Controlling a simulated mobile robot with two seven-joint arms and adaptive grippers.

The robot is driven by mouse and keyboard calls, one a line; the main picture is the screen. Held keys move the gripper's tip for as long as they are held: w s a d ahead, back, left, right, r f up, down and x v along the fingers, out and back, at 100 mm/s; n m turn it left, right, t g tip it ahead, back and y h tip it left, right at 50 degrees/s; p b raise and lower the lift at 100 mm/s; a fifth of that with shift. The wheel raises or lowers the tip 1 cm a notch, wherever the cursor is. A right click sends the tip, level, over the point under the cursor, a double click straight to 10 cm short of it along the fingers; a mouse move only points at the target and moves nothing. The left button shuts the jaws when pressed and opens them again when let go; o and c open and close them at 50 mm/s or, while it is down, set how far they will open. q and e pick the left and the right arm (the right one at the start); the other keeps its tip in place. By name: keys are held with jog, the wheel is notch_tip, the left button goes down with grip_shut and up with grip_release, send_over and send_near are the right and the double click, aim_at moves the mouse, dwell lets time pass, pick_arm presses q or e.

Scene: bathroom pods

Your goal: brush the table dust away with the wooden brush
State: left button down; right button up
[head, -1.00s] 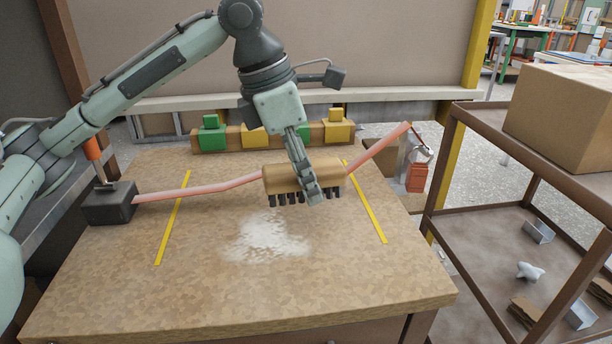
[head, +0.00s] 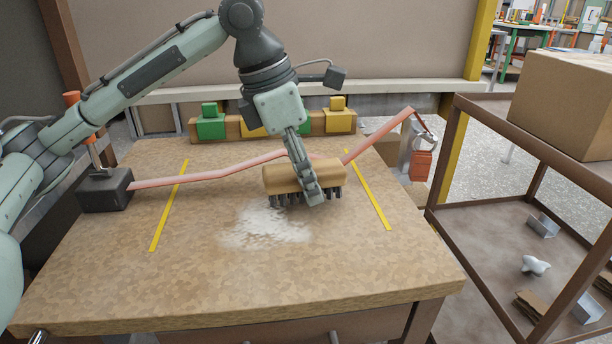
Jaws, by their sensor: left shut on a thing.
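The wooden brush (head: 285,178) has a tan block body and dark bristles pointing down. My left gripper (head: 314,194) is shut on it, with its fingers in front of the block near its right part. The brush is at the middle of the table (head: 110,275), just behind the dust; I cannot tell whether the bristles touch the tabletop. The white dust (head: 265,228) is a pale patch between two yellow lines. My right gripper is not in view.
A pink strap (head: 215,172) runs from a dark block (head: 105,190) behind the brush to an orange-and-grey device (head: 420,160) at the right. Green and yellow blocks sit at the back edge. A brown-framed shelf (head: 455,150) with a cardboard box (head: 565,105) stands right. The front tabletop is clear.

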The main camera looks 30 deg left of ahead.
pick_arm(q)
jog(key=shift+d+f+b, duration=0.1)
jog(key=shift+f+b, duration=1.05)
dwell(0.3)
